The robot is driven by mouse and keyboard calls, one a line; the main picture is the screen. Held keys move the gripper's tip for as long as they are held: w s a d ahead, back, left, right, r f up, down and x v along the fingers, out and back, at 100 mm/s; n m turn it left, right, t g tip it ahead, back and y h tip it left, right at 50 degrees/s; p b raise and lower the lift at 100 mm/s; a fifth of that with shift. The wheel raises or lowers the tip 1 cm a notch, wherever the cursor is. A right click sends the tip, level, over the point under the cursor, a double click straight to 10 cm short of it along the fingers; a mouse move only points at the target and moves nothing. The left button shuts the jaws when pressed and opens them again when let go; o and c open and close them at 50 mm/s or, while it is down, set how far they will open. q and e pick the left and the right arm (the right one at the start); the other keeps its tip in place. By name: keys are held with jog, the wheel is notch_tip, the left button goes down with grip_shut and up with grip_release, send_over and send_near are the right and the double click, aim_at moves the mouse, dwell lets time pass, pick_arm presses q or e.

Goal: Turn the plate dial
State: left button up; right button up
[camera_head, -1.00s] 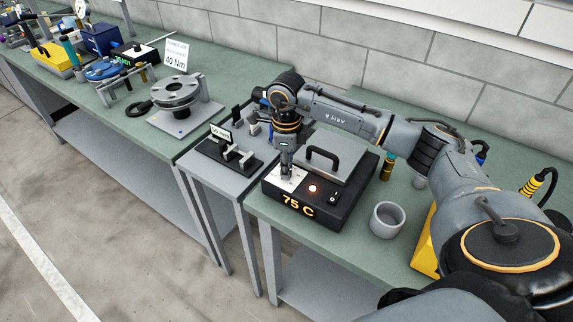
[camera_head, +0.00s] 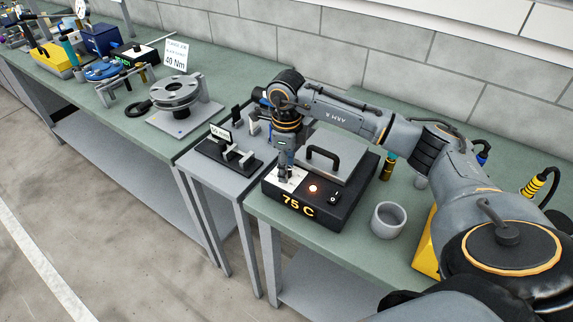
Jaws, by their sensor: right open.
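The black hot plate (camera_head: 317,217) sits on the near bench and shows "75 C" in yellow on its front. A silver lid-like slab (camera_head: 333,146) with a black handle lies on top. A white dial panel (camera_head: 293,180) is at its left corner; the dial itself is hidden behind my gripper or too small to make out. My right gripper (camera_head: 286,172) points down over that panel, its jaws open. I cannot tell whether the fingers touch the dial. My left gripper is not in view.
A grey cup (camera_head: 388,220) stands right of the plate. A black fixture (camera_head: 228,158) and a flanged disc (camera_head: 176,93) stand to the left.

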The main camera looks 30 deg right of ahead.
jog(key=shift+r, duration=0.1)
notch_tip(320, 180, up, 12)
dwell(0.5)
dwell(0.4)
